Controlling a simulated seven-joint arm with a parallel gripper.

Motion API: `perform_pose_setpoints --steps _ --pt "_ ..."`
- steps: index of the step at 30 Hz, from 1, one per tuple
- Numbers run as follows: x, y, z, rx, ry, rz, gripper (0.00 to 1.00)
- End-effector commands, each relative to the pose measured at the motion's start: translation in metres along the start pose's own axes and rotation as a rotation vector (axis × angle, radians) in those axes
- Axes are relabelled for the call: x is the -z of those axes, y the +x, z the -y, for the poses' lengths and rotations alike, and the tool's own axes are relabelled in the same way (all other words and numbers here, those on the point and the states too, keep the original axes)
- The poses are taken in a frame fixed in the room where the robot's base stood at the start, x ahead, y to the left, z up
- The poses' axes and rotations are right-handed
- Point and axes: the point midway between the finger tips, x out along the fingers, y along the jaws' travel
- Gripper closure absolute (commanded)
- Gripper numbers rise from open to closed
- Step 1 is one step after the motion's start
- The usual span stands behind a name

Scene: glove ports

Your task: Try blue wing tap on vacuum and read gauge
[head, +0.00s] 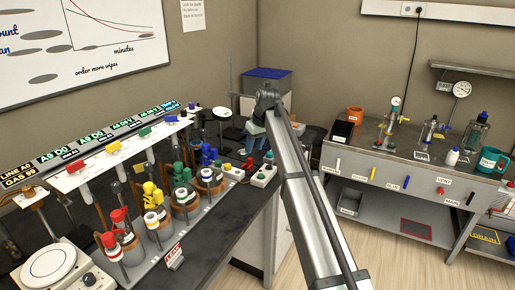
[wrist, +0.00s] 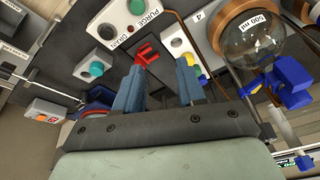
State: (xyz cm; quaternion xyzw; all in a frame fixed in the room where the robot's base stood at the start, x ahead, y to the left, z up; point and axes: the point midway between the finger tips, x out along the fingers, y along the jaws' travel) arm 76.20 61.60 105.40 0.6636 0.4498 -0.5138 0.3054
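The blue wing tap (wrist: 290,84) sits on a round glass flask marked 500 ml (wrist: 252,40) at the right of the wrist view. In the head view, blue tap parts (head: 208,155) show at the far end of the row of coloured taps. My gripper (wrist: 160,78) is open and empty, left of the flask and apart from the blue tap. Its fingers also show in the head view (head: 253,137). Lit readouts (head: 95,138) run above the taps.
A red lever (wrist: 147,53) lies just beyond my fingertips. A box marked PURGE and DRAIN (wrist: 112,30) and a green button (wrist: 97,69) are close by. Red, yellow and green taps (head: 152,195) line the dark bench. The floor between the benches is clear.

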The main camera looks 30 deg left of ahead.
Motion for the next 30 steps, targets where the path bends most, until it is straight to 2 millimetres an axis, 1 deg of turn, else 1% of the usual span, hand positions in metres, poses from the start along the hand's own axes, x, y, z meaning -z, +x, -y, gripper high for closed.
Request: perform_pose_setpoints --steps 3,7,22,23,26,29,30 --pt "-0.007 0.004 -0.005 -0.003 0.011 0.002 0.61" --pt "-0.01 0.006 -0.007 -0.004 0.017 0.003 0.61" --pt "-0.01 0.007 -0.007 -0.004 0.017 0.003 0.61" --pt "-0.009 0.007 -0.005 -0.003 0.015 0.003 0.61" --pt "-0.003 0.007 0.009 0.0 -0.002 0.002 0.61" --pt "0.013 -0.003 0.035 0.002 -0.032 -0.011 0.61" --pt "0.023 -0.011 0.045 0.002 -0.046 -0.02 0.61"
